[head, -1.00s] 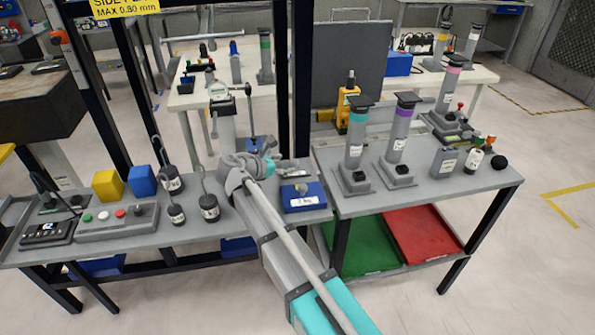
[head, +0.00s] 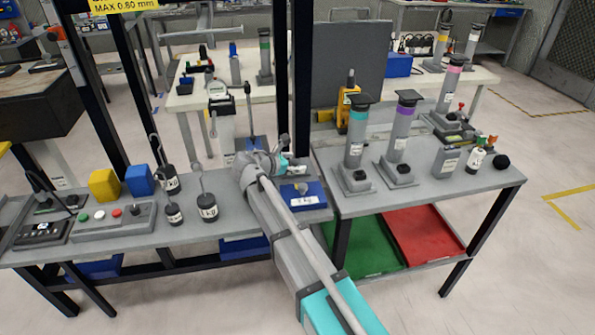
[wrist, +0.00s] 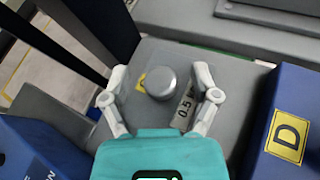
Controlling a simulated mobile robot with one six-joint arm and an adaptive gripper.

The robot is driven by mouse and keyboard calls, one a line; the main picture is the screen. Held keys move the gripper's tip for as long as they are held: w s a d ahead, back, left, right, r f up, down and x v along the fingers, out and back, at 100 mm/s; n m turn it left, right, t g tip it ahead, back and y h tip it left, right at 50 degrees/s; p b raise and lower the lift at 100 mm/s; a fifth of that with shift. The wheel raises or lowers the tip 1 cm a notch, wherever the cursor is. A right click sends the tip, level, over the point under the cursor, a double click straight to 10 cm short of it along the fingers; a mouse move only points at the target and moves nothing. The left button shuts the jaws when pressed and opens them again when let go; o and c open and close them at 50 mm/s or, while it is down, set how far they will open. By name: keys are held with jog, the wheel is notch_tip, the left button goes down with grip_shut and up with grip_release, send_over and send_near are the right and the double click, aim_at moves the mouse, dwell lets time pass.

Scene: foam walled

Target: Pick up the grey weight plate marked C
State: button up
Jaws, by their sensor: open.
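A grey weight plate with a round grey knob (wrist: 160,83) lies on the grey bench in the wrist view. It bears a white label reading about 0.5 and a yellow tag mostly hidden behind the knob, so its letter is not readable. My gripper (wrist: 160,78) is open, with one finger on each side of the knob and a gap to both. In the head view my gripper (head: 283,164) is over the bench near the dark upright post, and it hides most of the plate.
A blue block with a yellow D tag (wrist: 287,135) stands close to the right finger. Another blue block (wrist: 30,150) is at lower left. Black weights with hooks (head: 207,207) stand left of my arm. A dark post (head: 302,80) rises close to my gripper.

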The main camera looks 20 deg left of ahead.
jog(key=shift+c, duration=0.3)
grip_shut()
dwell(0.4)
